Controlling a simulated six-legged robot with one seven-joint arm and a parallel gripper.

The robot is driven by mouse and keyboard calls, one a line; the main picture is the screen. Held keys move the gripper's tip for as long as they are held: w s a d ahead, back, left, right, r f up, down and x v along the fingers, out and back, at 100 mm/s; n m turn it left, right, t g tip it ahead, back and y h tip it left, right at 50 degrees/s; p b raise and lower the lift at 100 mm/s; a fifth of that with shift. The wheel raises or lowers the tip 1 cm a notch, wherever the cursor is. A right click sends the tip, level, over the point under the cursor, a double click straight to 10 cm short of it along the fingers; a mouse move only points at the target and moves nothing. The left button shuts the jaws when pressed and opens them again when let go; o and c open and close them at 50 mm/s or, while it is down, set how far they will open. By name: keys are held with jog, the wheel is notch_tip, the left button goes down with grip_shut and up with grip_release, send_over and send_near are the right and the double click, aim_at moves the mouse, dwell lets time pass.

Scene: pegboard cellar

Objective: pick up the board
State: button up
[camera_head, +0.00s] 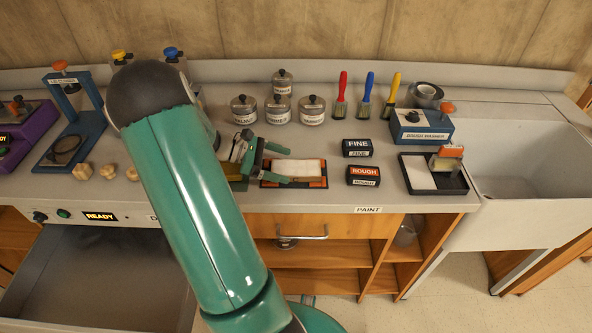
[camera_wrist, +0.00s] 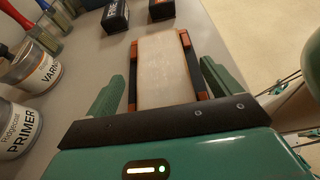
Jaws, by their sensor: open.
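The board (camera_head: 297,170) is a pale, flat rectangular piece. It lies on a dark holder with orange corners (camera_head: 268,184) near the front edge of the worktop. In the wrist view the board (camera_wrist: 166,72) lies lengthwise ahead of my gripper (camera_wrist: 160,88), whose green fingers stand wide apart on either side of it. In the head view my gripper (camera_head: 277,162) is open at the board's left end. The board's near end is hidden behind the gripper body in the wrist view. I cannot tell whether the fingers touch the holder.
Lidded cans, among them one marked primer (camera_wrist: 18,128), stand behind the board. Sanding blocks marked fine (camera_head: 357,148) and rough (camera_head: 363,176) lie to its right. Farther right are a black tray (camera_head: 416,188) and a sink (camera_head: 530,165). A drawer (camera_head: 95,280) stands open at lower left.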

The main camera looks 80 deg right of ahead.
aim_at(293, 168)
jog(key=x, duration=0.3)
jog(key=c, duration=1.1)
jog(key=shift+r, duration=0.1)
